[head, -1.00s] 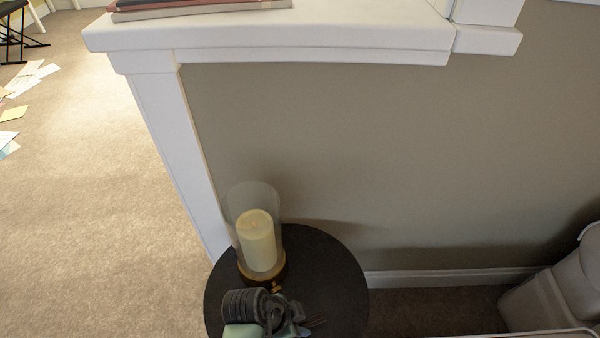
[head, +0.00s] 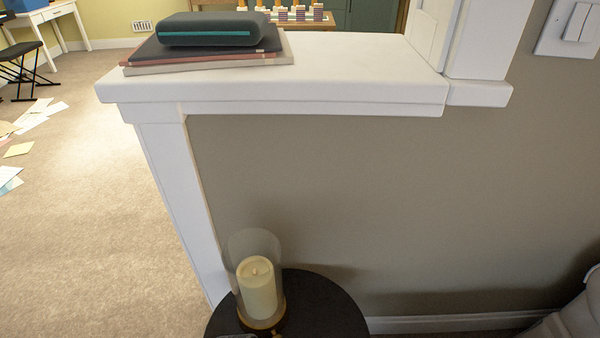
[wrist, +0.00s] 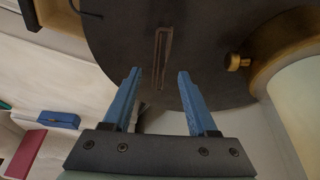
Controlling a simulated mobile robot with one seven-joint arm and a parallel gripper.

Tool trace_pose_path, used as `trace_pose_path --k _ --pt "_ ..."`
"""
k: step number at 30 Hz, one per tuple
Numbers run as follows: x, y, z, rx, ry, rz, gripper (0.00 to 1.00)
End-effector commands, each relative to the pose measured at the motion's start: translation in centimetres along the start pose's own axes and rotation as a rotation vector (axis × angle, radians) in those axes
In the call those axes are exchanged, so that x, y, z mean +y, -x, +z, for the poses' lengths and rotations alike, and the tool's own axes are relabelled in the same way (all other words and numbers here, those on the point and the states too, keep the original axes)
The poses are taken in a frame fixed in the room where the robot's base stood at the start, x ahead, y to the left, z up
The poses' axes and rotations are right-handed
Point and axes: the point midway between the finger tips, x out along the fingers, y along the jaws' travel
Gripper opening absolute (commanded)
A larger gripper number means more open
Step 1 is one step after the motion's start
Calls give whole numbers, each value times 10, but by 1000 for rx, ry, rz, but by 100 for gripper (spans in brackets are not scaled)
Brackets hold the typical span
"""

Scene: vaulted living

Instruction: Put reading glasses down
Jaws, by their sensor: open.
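The reading glasses, a thin brownish folded shape (wrist: 162,50), appear to lie on the dark round side table (wrist: 120,35) in the wrist view. Their finer detail is too small to tell. My gripper (wrist: 159,74) is open, its two blue fingers apart, with nothing held between them. The glasses show just beyond and between the fingertips. In the head view the table (head: 335,305) is cut off at the bottom edge, and the glasses are not visible there.
A glass candle holder with a cream candle (head: 259,289) stands on the table. Its brass knob (wrist: 236,62) is close to the right of my fingers. A white ledge (head: 350,75) above bears books (head: 210,62) and a dark case (head: 207,30). Papers (head: 35,118) lie on the carpet.

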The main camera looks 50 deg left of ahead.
Motion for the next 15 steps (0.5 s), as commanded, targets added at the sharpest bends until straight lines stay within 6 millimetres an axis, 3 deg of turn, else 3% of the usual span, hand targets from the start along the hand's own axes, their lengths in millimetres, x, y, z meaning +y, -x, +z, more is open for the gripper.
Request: trace_pose_path --k 1,6,15 --pt "-1 17 -2 1 0 -3 59" --pt "-1 53 -2 0 -1 -3 59" --pt "0 87 0 0 0 0 59"
